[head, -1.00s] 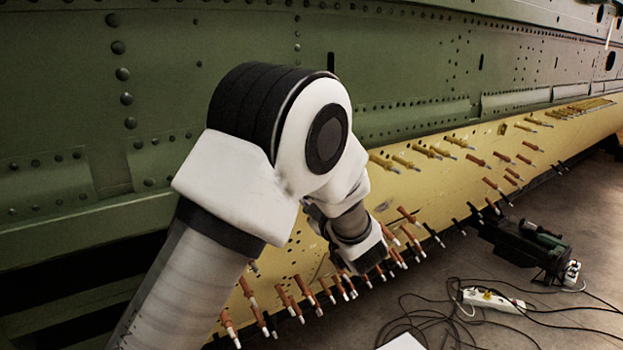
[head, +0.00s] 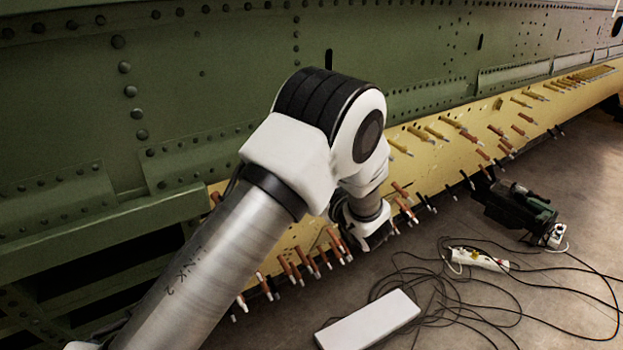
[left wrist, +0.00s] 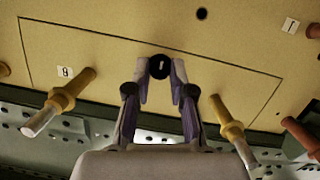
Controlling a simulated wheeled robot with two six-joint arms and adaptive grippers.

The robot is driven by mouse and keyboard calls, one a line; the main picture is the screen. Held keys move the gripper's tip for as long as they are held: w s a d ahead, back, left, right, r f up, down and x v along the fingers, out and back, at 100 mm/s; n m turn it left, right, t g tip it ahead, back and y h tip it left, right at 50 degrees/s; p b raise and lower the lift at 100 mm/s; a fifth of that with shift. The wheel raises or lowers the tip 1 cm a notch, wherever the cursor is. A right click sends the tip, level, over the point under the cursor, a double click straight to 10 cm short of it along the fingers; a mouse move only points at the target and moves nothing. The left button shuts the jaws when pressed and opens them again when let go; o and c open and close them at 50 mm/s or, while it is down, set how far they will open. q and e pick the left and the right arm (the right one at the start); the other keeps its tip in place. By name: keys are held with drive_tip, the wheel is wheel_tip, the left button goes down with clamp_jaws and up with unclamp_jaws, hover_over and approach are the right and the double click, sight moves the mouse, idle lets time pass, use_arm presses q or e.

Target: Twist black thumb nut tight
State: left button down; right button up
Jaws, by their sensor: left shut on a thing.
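The black thumb nut (left wrist: 159,66) sits on the yellow skin panel (left wrist: 120,50) at the upper middle of the left wrist view. The two fingertips of my left gripper (left wrist: 160,75) are on either side of it, shut on it. In the head view my left arm reaches in to the lower yellow panel (head: 420,165). There its wrist hides the fingertips and the nut. My right gripper is in neither view.
Brass-coloured fasteners (left wrist: 66,93) (left wrist: 230,122) stick out on both sides of my left gripper. A power strip (head: 478,259), loose cables, a dark power tool (head: 515,210) and a white box (head: 368,320) lie on the floor. The green fuselage (head: 230,100) rises above the panel.

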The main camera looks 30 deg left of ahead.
use_arm(q)
drive_tip(key=shift+f, duration=0.1)
idle(0.3)
drive_tip(key=c, duration=1)
unclamp_jaws()
drive_tip(key=v, duration=0.7)
drive_tip(key=shift+s+d, duration=0.1)
drive_tip(key=shift+d, duration=0.1)
